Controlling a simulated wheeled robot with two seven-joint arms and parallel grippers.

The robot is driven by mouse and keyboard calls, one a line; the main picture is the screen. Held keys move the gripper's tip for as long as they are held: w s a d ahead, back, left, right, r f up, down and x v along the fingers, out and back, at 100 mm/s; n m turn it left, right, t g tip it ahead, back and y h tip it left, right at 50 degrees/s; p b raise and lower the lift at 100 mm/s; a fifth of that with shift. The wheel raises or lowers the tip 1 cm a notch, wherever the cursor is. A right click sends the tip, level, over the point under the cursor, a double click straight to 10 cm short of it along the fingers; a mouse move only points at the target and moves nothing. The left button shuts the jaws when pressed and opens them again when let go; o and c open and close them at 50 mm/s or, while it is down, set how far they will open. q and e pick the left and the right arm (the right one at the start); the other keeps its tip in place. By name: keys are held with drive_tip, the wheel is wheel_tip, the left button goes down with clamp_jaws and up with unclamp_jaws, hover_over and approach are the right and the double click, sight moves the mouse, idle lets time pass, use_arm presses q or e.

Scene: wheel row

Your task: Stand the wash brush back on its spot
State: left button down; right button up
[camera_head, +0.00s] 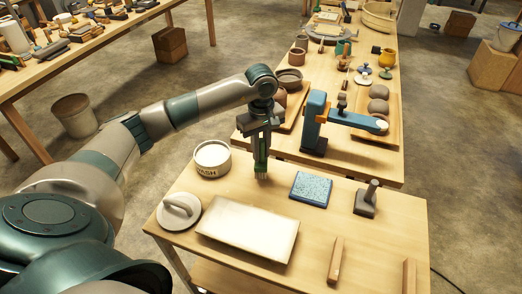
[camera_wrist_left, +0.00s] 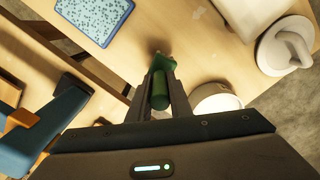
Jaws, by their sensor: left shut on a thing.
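My left gripper (camera_head: 262,146) points down over the near table and is shut on the green wash brush (camera_head: 262,168). The brush hangs upright with its bristle end downward, close to the tabletop; I cannot tell whether it touches. In the left wrist view the green handle (camera_wrist_left: 159,90) sits between the fingers, with a dark shadow at its far end. The white tub marked WASH (camera_head: 212,160) stands just left of the brush. No marked spot for the brush is clearly visible. My right gripper is not in view.
A blue speckled pad (camera_head: 311,189) lies right of the brush, with a dark handled block (camera_head: 367,200) beyond it. A white slab (camera_head: 248,236) and a white handled disc (camera_head: 180,211) lie nearer. A blue press-like stand (camera_head: 315,125) rises behind on the adjoining table.

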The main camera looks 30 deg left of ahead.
use_arm(q)
drive_tip(key=shift+f+b, duration=0.35)
drive_tip(key=shift+a+f, duration=0.15)
